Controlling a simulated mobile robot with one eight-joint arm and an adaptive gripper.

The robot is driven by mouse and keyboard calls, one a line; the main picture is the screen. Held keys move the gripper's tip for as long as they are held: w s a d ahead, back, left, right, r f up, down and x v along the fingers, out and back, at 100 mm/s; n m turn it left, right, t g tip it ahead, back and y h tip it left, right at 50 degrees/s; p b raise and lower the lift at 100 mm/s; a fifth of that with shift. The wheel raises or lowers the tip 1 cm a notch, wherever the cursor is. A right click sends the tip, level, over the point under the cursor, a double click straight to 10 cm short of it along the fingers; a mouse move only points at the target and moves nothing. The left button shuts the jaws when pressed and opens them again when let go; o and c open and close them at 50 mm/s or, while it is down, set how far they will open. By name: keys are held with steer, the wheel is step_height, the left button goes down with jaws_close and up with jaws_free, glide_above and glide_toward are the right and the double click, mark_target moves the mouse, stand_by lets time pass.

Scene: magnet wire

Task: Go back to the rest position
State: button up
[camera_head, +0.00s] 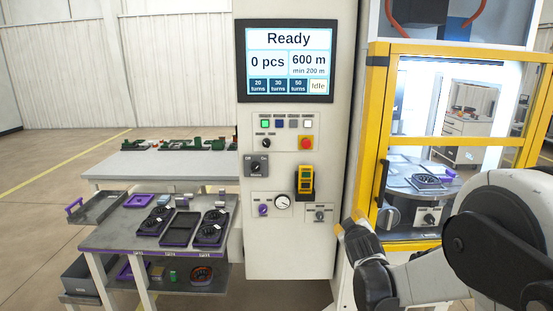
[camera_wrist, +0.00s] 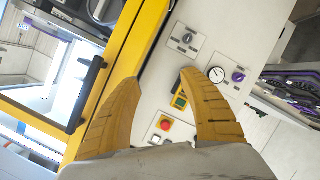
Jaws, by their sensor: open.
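My gripper (camera_head: 348,226) has yellow fingers and is in front of the machine at the right of the head view, low beside the yellow-framed door. In the wrist view my gripper (camera_wrist: 158,75) shows its two curved yellow fingers spread apart with nothing between them. Behind the fingers is the pale control cabinet (camera_head: 285,243), tilted in the wrist view. The yellow door frame (camera_head: 376,130) with its dark handle (camera_head: 382,183) is close to my gripper. The handle also shows in the wrist view (camera_wrist: 88,92).
A turntable (camera_head: 402,168) shows behind the door glass. A cart (camera_head: 105,238) with black and purple trays stands left. The floor at far left is clear.

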steer(key=s+r+m+g, duration=0.2)
steer(key=s+r, duration=0.1)
steer(key=s, duration=0.7)
steer(key=s+r+m+g, duration=0.2)
steer(key=s, duration=0.8)
steer(key=s+a+f+m+g+y, duration=0.1)
steer(key=s+f, duration=0.1)
steer(key=s, duration=0.7)
steer(key=s+a+f+m+g+y, duration=0.1)
steer(key=s+a+f+g, duration=0.1)
steer(key=s, duration=0.8)
steer(key=shift+a+f, duration=0.2)
steer(key=shift+a, duration=0.05)
steer(key=shift+s, duration=0.1)
steer(key=shift+c, duration=0.6)
